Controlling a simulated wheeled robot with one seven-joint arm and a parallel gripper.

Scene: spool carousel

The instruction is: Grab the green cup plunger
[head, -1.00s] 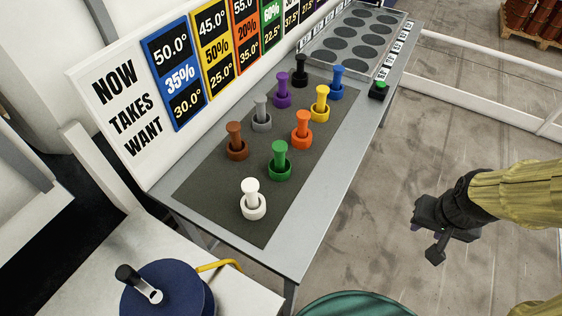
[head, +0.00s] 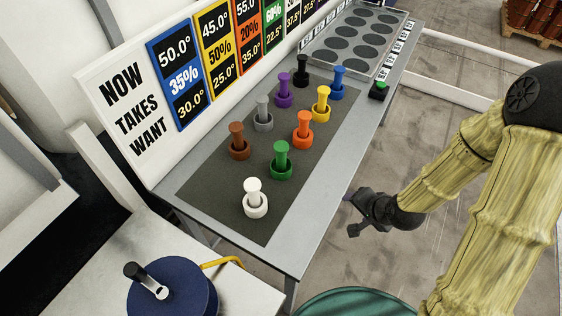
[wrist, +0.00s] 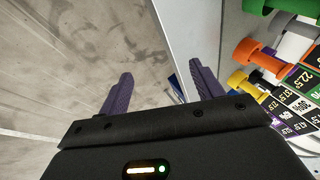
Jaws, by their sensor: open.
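The green cup plunger (head: 282,161) stands upright on the dark mat, between the white plunger and the orange plunger in the front row. In the wrist view a green plunger (wrist: 270,6) shows at the top right, cut off by the frame edge. My gripper (head: 350,212) is off the right long edge of the table, to the right of the green plunger and apart from it. In the wrist view its two purple fingers (wrist: 160,88) are spread wide with nothing between them.
Other plungers stand on the mat (head: 225,205): white (head: 255,199), orange (head: 303,130), yellow (head: 321,105), brown (head: 238,142), grey (head: 263,114) and more behind. A sign board (head: 125,110) runs along the back. A blue round object (head: 175,292) is at lower left. Open floor lies right of the table.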

